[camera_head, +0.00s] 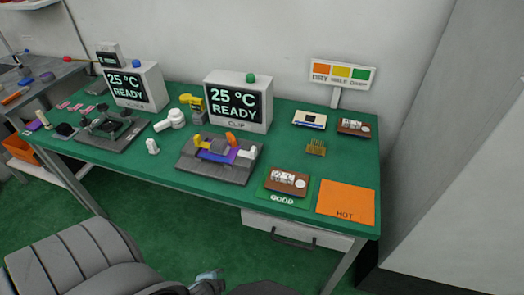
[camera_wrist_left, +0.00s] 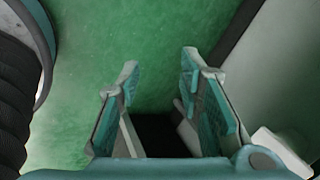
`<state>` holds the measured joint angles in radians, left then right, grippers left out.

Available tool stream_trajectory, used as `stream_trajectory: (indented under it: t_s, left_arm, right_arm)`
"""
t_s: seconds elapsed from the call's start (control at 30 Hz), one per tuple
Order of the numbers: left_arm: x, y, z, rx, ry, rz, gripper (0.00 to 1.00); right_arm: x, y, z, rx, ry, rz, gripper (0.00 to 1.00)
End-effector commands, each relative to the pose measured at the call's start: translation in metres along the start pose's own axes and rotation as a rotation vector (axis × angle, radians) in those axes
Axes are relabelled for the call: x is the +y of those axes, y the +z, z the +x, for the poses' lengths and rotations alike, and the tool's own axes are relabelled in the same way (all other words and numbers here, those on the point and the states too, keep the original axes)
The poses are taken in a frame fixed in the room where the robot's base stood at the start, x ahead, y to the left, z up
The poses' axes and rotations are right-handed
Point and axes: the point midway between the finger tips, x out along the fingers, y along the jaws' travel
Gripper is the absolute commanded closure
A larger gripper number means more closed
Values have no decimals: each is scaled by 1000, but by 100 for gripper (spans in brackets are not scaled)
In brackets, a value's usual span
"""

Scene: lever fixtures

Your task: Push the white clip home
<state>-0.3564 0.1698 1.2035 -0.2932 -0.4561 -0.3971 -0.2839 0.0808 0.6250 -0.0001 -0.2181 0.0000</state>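The clip fixture is a dark base plate (camera_head: 207,171) on the green table, in front of the box marked CLIP. On it sit a purple part (camera_head: 232,155), a yellow piece (camera_head: 198,141), an orange piece (camera_head: 231,138) and a white clip (camera_head: 247,153) at the right end. How far the clip is seated is too small to tell. My left gripper (camera_head: 208,279) shows at the bottom edge of the head view, low in front of the table and well away from the fixture. In the left wrist view my left gripper (camera_wrist_left: 160,72) is open and empty above green floor. My right gripper is not in view.
The CLIP display box (camera_head: 238,103) reads 25 °C READY behind the fixture. A brown board (camera_head: 288,181) lies on the GOOD mat, beside the orange HOT mat (camera_head: 346,203). A white piece (camera_head: 152,146) stands left of the fixture. A drawer (camera_head: 290,230) hangs under the front edge.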

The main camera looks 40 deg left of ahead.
Motion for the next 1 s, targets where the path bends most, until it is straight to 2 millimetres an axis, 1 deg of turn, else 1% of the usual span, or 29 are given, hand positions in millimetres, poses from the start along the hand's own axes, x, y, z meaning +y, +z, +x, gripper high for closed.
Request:
stream_trajectory:
  t_s: [0.03,0.07,0.1,0.17,0.2,0.27,0.3,0.37,0.4,0.47,0.5,0.6,0.7,0.77,0.87,1.0]
  left_arm:
    - [-38,-19,6,26,-112,159,67]
    - [-64,-31,-2,29,-183,259,67]
    - [-96,-46,-15,22,-276,379,67]
    - [-138,-66,-40,-3,-409,529,67]
    - [-162,-77,-59,-25,-492,609,67]
    - [-190,-89,-88,-67,-600,705,67]
    - [-205,-95,-107,-96,-663,756,67]
    - [-224,-102,-135,-139,-747,814,67]
    - [-238,-108,-142,-191,-811,950,67]
    - [-254,-121,-151,-269,-905,1157,67]
    - [-262,-129,-157,-324,-961,1287,67]
    - [-274,-147,-168,-459,-1072,1566,67]
    - [-280,-159,-172,-554,-1132,1736,67]
    - [-284,-164,-170,-572,-1143,1768,67]
    - [-298,-172,-163,-574,-1143,1768,67]
    - [-328,-190,-144,-573,-1143,1764,67]
  right_arm:
    - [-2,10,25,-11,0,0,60]
    - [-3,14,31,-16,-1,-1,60]
    - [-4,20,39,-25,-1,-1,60]
    - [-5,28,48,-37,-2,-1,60]
    - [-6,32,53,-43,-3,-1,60]
    - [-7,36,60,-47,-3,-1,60]
    - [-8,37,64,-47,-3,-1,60]
    - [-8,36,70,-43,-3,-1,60]
    - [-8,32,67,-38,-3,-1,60]
    - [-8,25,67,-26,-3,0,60]
    - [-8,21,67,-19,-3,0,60]
    - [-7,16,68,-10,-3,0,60]
    - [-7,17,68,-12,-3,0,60]
    - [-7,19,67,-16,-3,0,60]
    - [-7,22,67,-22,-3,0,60]
    - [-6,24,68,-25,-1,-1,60]
